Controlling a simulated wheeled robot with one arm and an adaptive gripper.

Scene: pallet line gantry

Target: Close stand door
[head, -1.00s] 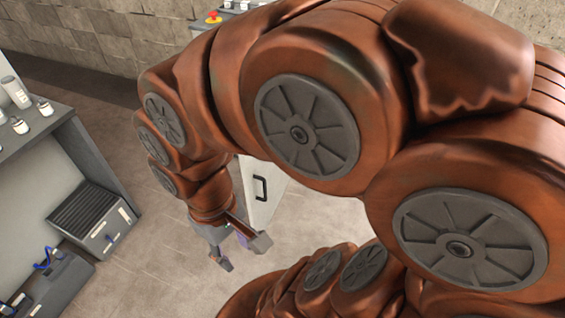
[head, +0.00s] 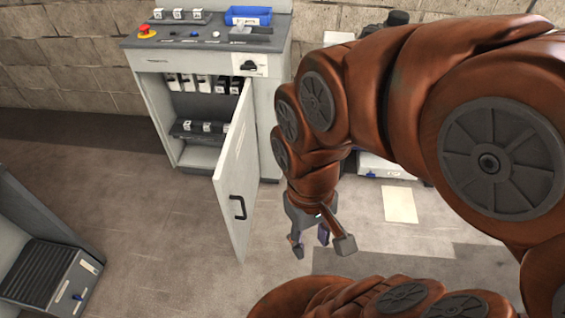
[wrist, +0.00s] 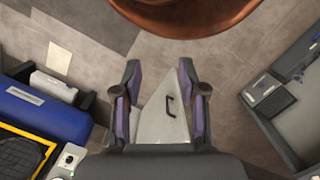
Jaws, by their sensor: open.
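The stand (head: 262,62) is a grey control cabinet against the brick wall. Its door (head: 237,172) stands wide open, swung out towards me, with a black handle (head: 238,208) on its face. Inside the stand, shelves hold several dark devices. My gripper (head: 311,248) is open and empty in the air, to the right of the door and apart from it in the head view.
The stand's top carries a red emergency button (head: 147,31) and a blue bin (head: 248,15). A grey box with a vent (head: 50,275) sits on the floor at lower left. Tiled floor in front of the stand is clear.

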